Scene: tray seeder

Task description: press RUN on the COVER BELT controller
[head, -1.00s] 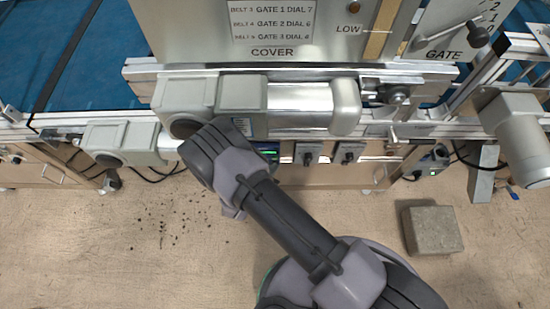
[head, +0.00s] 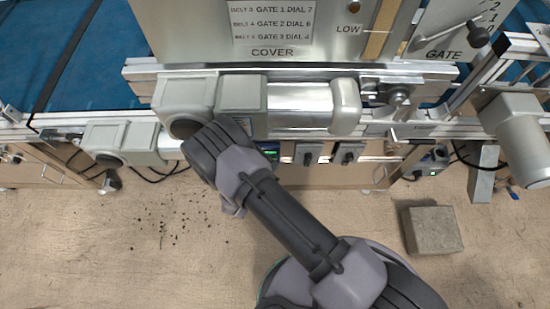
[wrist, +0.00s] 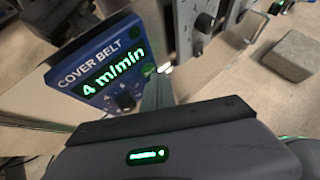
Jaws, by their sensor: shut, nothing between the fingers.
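The blue COVER BELT controller (wrist: 98,72) is at the upper left in the wrist view. Its lit green display reads 4 m/min, with a dark knob (wrist: 125,101) below it. A green round button (wrist: 148,69) is at the panel's right edge. My gripper (wrist: 159,76) is shut and empty, its narrow fingers reaching up beside that button. I cannot tell whether the tips touch it. In the head view only a small part of the controller (head: 270,153) shows beside my wrist, and the fingers are hidden.
A grey motor housing (head: 185,100) and a shiny roller (head: 298,105) are just above my wrist. Switch boxes (head: 308,153) are to the right of the controller. A concrete block (head: 432,230) lies on the floor at right. Dark crumbs are scattered on the floor at left.

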